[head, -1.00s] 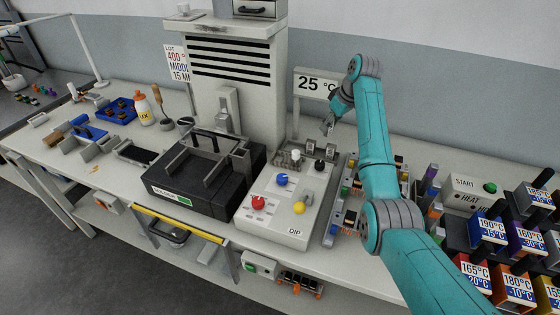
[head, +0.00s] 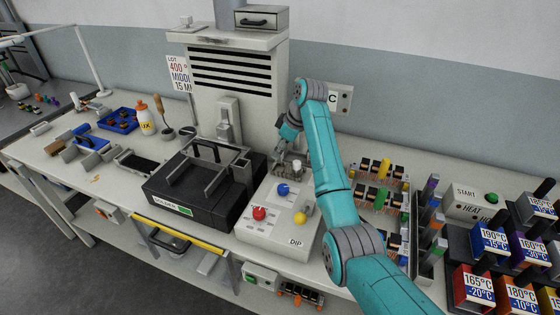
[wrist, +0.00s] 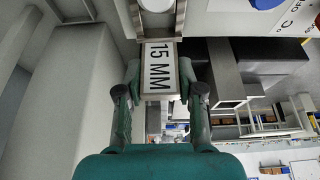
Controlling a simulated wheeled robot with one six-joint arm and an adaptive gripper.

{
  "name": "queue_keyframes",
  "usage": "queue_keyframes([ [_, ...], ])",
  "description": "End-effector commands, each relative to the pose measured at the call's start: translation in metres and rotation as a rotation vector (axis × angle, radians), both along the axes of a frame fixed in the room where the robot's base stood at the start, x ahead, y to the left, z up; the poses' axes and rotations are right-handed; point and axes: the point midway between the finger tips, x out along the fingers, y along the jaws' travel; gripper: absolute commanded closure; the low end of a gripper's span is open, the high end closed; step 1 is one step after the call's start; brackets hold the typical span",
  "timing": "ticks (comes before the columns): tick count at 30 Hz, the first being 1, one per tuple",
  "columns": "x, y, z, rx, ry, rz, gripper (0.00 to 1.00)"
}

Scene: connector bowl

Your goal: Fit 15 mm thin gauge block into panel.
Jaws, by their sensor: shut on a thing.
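My gripper (wrist: 158,88) is shut on the 15 mm thin gauge block (wrist: 158,70), a flat metal block with a white "15 MM" label, held between both fingers in the wrist view. In the head view my gripper (head: 283,152) is over the back left part of the white DIP panel (head: 270,236); the block cannot be made out there. The panel carries a red, a blue and a yellow control. In the wrist view a metal-sided channel on the panel (wrist: 228,20) lies just beyond the block's far end. Whether block and channel touch, I cannot tell.
A black solder unit (head: 165,190) stands left of the panel, close to my gripper. A grey tower (head: 235,95) rises behind. Racks of small components (head: 378,190) and coloured temperature blocks (head: 490,240) stand to the right.

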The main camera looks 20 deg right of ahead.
Motion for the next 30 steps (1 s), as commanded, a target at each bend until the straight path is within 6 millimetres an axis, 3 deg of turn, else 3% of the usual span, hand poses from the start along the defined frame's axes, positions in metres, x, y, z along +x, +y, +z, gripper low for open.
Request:
queue_keyframes([
  [9, 0.0, 0.0, -0.042, 0.0, 0.0, 0.0, 1.0],
  [21, 0.0, 0.0, -0.047, 0.0, 0.0, 0.0, 1.0],
  [22, 0.0, 0.0, -0.048, 0.0, 0.002, -0.001, 0.58],
  [24, 0.0, 0.0, -0.047, 0.001, 0.001, 0.0, 0.41],
  [30, 0.0, 0.0, -0.047, 0.0, 0.0, 0.0, 0.38],
])
